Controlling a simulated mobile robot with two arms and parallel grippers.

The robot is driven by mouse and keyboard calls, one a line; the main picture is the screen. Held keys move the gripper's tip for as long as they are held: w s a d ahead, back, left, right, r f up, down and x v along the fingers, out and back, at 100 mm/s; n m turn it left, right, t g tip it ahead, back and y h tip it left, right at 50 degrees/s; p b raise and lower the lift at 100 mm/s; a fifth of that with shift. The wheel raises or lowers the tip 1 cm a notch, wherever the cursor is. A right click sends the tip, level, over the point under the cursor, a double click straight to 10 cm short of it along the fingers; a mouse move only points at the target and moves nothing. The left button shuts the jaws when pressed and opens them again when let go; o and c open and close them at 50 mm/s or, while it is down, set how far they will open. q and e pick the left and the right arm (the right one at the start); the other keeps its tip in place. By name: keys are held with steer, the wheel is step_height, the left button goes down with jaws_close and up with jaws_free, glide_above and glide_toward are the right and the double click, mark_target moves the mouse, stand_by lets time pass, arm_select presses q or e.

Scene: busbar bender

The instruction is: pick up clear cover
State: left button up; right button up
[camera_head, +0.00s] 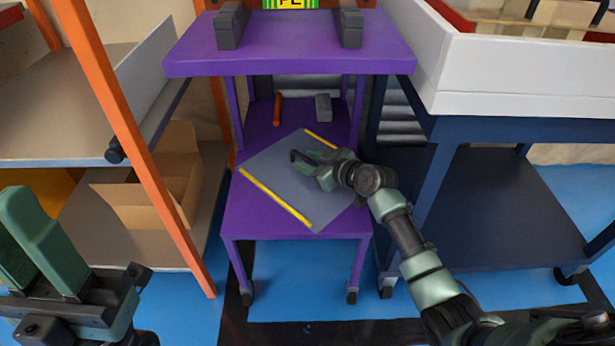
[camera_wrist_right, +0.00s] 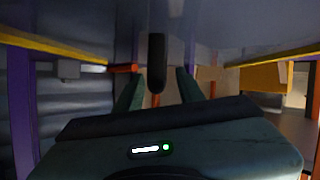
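The clear cover (camera_head: 262,172) is a see-through grey sheet with a yellow strip along two edges and a dark handle (camera_head: 303,160). It lies turned at an angle over the purple cart's lower level. My right gripper (camera_head: 316,168) is over the cover at its handle. In the right wrist view, the handle (camera_wrist_right: 156,62) stands between my two fingers with gaps on both sides, so the gripper is open around it. The cover's underside or face (camera_wrist_right: 220,25) fills the top there. My left gripper (camera_head: 28,250) is at the lower left, far from the cover; its opening is unclear.
The purple cart (camera_head: 290,62) has a top shelf above the cover; an orange-handled tool (camera_head: 277,110) and a grey block (camera_head: 323,107) lie behind. An orange-post rack (camera_head: 140,140) with a cardboard box (camera_head: 140,200) is left. A dark blue cart (camera_head: 500,200) is right.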

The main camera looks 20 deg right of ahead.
steer(key=shift+w+a+f, duration=0.15)
steer(key=shift+w+a, duration=0.05)
steer(key=shift+w, duration=0.25)
jaws_close()
stand_by(1.1)
